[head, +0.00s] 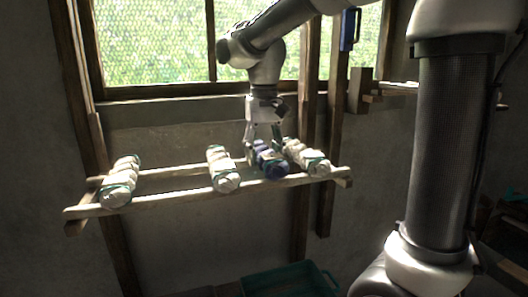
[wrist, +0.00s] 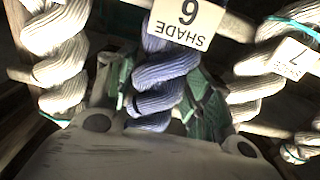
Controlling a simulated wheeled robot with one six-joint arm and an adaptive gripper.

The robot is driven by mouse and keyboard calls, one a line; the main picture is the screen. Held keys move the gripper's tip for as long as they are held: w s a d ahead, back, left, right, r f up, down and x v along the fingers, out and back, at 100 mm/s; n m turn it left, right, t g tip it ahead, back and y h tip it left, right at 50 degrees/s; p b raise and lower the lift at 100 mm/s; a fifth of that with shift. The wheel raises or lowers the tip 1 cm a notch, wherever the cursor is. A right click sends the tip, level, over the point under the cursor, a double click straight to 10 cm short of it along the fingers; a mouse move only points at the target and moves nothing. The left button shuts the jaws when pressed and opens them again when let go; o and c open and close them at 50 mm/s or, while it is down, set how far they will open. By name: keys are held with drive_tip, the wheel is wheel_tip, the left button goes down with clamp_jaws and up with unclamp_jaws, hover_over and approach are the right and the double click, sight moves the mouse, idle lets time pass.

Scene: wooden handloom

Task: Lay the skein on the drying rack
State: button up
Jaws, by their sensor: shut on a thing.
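The blue-violet twisted skein (head: 271,163) lies across the two rails of the wooden drying rack (head: 165,199), between two pale skeins. In the wrist view the blue skein (wrist: 165,72) carries a white tag reading "SHADE 6". My gripper (head: 262,143) reaches down from above onto the blue skein. In the wrist view the green pads of my gripper (wrist: 163,95) close on both sides of it. The skein appears to rest on the rails, though the exact contact is hidden by my fingers.
Pale skeins lie on the rack at the left (head: 120,182), the middle (head: 223,168) and close to the right of the blue one (head: 307,157). A wide gap separates the left two. A window is behind; a teal crate (head: 290,284) stands below.

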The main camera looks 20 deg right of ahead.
sight(264, 149)
drive_tip(key=shift+f, duration=0.45)
drive_tip(key=o, duration=1.3)
wheel_tip(264, 149, up, 12)
drive_tip(key=s+d+f, duration=0.1)
drive_tip(key=s+d, duration=0.2)
drive_tip(key=s+d+f+t, duration=0.1)
drive_tip(key=s+d+f, duration=0.1)
drive_tip(key=s+d, duration=0.2)
drive_tip(key=s+d+f+t, duration=0.1)
drive_tip(key=s+d+f, duration=0.1)
drive_tip(key=s+d, duration=0.1)
drive_tip(key=shift+s+d+f, duration=0.15)
drive_tip(key=shift+s+d, duration=0.05)
drive_tip(key=shift+s, duration=0.1)
drive_tip(key=s+d+f, duration=0.1)
drive_tip(key=s+f, duration=0.1)
drive_tip(key=s+d+f+t, duration=0.1)
drive_tip(key=s+d+f, duration=0.1)
drive_tip(key=s+f, duration=0.1)
drive_tip(key=s+d+f+t, duration=0.1)
drive_tip(key=s+f, duration=0.2)
drive_tip(key=shift+s+d, duration=0.15)
drive_tip(key=shift+d, duration=0.1)
